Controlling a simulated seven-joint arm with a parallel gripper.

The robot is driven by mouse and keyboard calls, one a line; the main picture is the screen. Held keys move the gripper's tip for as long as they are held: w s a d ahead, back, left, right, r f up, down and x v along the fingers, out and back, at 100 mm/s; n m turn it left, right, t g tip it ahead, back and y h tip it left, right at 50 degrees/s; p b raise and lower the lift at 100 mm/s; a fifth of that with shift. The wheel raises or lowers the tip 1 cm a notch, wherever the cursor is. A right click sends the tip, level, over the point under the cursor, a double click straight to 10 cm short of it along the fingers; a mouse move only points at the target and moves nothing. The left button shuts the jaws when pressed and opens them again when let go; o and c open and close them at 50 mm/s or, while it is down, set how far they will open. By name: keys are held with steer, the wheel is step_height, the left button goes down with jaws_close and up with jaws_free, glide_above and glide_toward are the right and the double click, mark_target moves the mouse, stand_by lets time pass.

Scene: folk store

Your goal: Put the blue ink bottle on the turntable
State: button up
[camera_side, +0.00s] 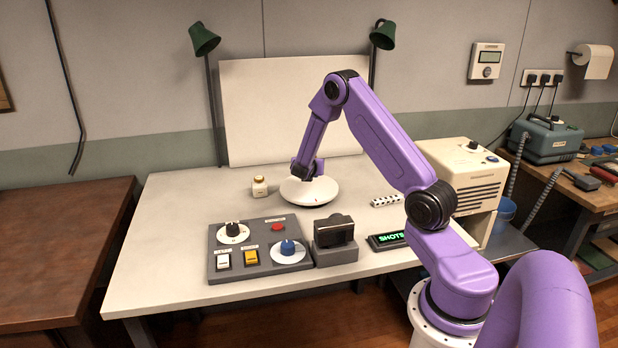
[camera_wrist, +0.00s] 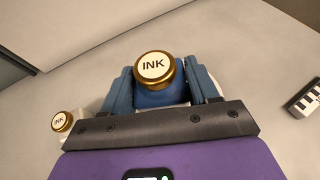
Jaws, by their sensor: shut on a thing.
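The blue ink bottle (camera_wrist: 163,96) has a gold-rimmed cap (camera_wrist: 155,66) marked INK. In the wrist view it sits between the two blue fingers of my gripper (camera_wrist: 161,86), which is shut on it. In the side view my gripper (camera_side: 307,174) is low over the white round turntable (camera_side: 309,198) on the white table; the bottle is hidden there. I cannot tell whether the bottle touches the turntable. In the wrist view the turntable is mostly hidden behind the gripper.
A pale ink bottle (camera_side: 260,187) with a gold cap stands just left of the turntable. A grey control panel (camera_side: 261,248), a small camera-like box (camera_side: 334,236) and a SHOTS display (camera_side: 388,240) are in front. A black-and-white strip (camera_side: 385,201) lies right. A white backdrop (camera_side: 285,112) stands behind.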

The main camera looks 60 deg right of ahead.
mark_target(309, 186)
steer(key=shift+w+d+f, duration=0.3)
steer(key=shift+w+f, duration=0.1)
steer(key=shift+f, duration=0.15)
steer(key=shift+w+d+f, duration=0.25)
steer(key=shift+w+f, duration=0.1)
steer(key=shift+f, duration=1.65)
steer(key=shift+f, duration=0.15)
steer(key=o, duration=1.1)
